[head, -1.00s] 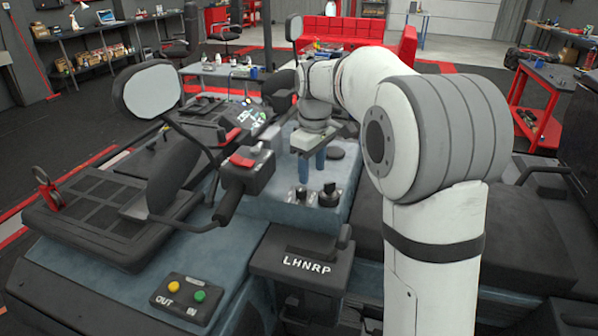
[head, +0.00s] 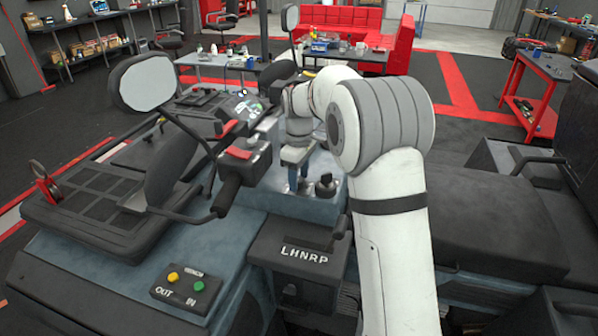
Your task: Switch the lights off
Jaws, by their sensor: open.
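My gripper (head: 298,180) points down over the blue-grey console in front of the handlebar, its blue fingers partly hidden. It is open, and I see nothing held in it. A black knob (head: 326,186) stands on the console just right of the fingers. Whether the fingers touch anything there I cannot tell. A dark control box (head: 247,165) with a red switch (head: 239,153) is on the handlebar, left of my gripper. Another red part (head: 229,127) shows behind it. No label tells me which control is for the lights.
The handlebar grip (head: 227,196) and mirror (head: 147,82) stand left of my arm. The LHNRP shifter panel (head: 300,255) lies below the console. The seat (head: 480,210) is at right.

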